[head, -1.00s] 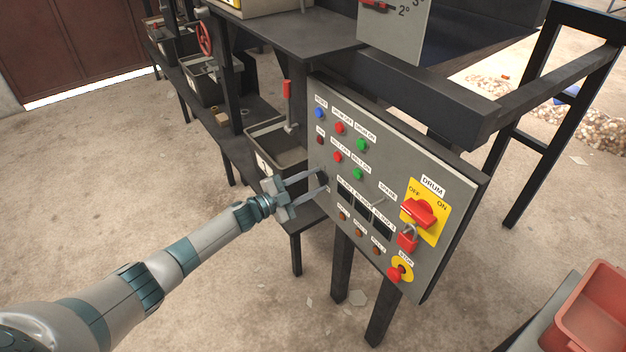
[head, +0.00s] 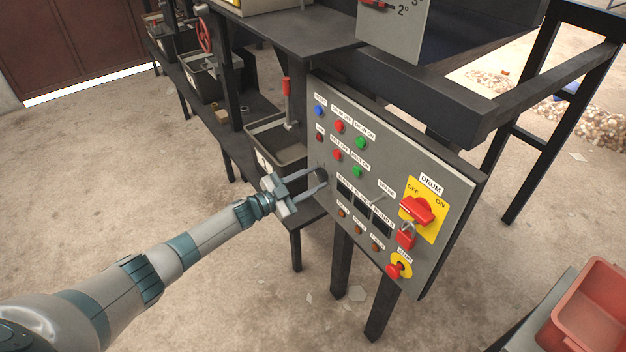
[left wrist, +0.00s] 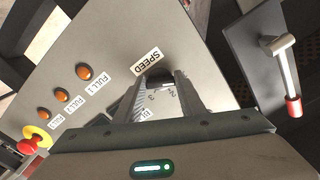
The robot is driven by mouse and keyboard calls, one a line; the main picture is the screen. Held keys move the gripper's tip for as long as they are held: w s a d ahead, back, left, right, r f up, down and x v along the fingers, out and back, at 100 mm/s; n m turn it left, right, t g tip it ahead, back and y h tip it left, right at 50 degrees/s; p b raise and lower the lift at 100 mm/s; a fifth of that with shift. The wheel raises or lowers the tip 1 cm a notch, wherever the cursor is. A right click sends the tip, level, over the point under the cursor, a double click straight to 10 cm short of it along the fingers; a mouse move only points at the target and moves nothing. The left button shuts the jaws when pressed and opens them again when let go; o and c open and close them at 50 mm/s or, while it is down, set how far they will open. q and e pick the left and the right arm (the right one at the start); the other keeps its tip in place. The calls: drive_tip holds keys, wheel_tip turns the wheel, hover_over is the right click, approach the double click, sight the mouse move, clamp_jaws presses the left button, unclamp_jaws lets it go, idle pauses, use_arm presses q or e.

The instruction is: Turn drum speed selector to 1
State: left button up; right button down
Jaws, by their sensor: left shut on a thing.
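The drum speed selector is a dark knob (left wrist: 160,77) under a SPEED label (left wrist: 147,61) in the left wrist view, with a few scale numbers beside it. In the head view the knob (head: 321,175) is at the left edge of the grey control panel (head: 440,270), partly hidden by the fingers. My left gripper (head: 322,181) reaches it from the left and is shut on the knob, with one finger on each side; it also shows in the left wrist view (left wrist: 162,84). The knob's pointer and exact setting cannot be made out. My right gripper is not in view.
The panel also carries coloured push buttons (head: 340,126), a red DRUM switch (head: 417,209) with a red padlock (head: 406,236), and a red stop button (head: 395,270). A red-handled lever (head: 287,90) stands behind the panel's left edge. A red bin (head: 595,310) is at lower right.

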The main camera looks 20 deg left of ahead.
use_arm(q)
drive_tip(key=o, duration=1)
drive_tip(key=shift+o, duration=0.2)
drive_tip(key=b+v, duration=0.2)
drive_tip(key=v, duration=1.5)
drive_tip(key=shift+s+a, duration=0.2)
drive_tip(key=shift+a, duration=0.05)
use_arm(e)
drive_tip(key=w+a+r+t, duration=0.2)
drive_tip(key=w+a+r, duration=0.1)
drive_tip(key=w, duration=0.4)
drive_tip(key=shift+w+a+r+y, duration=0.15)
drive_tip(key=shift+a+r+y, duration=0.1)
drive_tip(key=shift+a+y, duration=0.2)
use_arm(q)
drive_tip(key=shift+f, duration=0.1)
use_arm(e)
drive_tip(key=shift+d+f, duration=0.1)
